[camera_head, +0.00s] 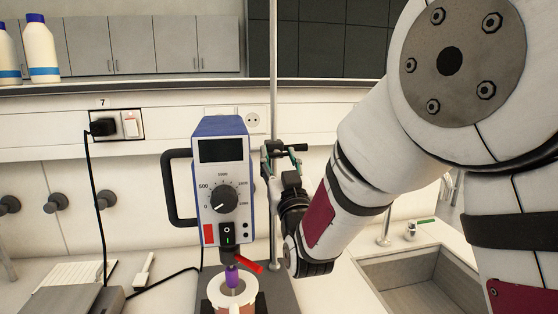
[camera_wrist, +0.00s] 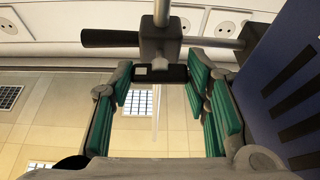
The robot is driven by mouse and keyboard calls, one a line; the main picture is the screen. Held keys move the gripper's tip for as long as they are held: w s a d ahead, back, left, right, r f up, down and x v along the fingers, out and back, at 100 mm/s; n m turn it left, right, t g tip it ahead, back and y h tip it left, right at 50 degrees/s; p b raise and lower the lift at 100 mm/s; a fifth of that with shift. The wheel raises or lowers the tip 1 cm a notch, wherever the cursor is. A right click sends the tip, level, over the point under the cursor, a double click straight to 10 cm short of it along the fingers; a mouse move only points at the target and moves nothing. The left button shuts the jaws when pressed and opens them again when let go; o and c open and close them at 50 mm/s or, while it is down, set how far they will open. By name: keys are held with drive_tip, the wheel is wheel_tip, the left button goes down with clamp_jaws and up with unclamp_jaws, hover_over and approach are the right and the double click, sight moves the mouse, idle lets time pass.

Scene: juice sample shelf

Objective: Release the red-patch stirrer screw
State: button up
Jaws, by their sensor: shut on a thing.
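The stirrer (camera_head: 222,160) is a blue-edged white unit with a dial and a red patch at its lower left. It is mounted by a clamp (camera_wrist: 160,42) on an upright metal rod (camera_head: 274,70). My gripper (camera_head: 284,152) is at the clamp, just right of the stirrer's body. In the wrist view, my green-padded fingers (camera_wrist: 160,76) stand apart with the dark, wide screw head (camera_wrist: 160,73) between their tips, below the clamp block. The screw's thread is hidden. The head view shows the screw too small and covered to make out.
A cup (camera_head: 218,293) stands under the stirrer's purple chuck (camera_head: 232,276). A red lever (camera_head: 250,266) sticks out beside the chuck. A sink (camera_head: 425,280) lies to the right. A cable (camera_head: 98,200) hangs at the left. The clamp's black handle (camera_wrist: 108,38) extends left.

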drive_tip(key=n+g+y+b, duration=0.1)
drive_tip(key=n+g+b, duration=0.1)
drive_tip(key=n, duration=0.4)
drive_tip(key=n+g+y+b, duration=0.2)
drive_tip(key=n+b, duration=0.1)
drive_tip(key=n, duration=0.3)
drive_tip(key=n+g+y+b, duration=0.1)
drive_tip(key=n+y+b, duration=0.1)
drive_tip(key=n, duration=0.3)
drive_tip(key=shift+w+d+r+n+g+b, duration=0.15)
drive_tip(key=shift+d+n+g+b, duration=0.1)
drive_tip(key=shift+n+g+b, duration=0.2)
drive_tip(key=shift+r+n+g+b, duration=0.1)
drive_tip(key=shift+n+g+b, duration=0.6)
drive_tip(key=shift+n, duration=1.15)
drive_tip(key=o, duration=1.2)
drive_tip(key=shift+c, duration=0.2)
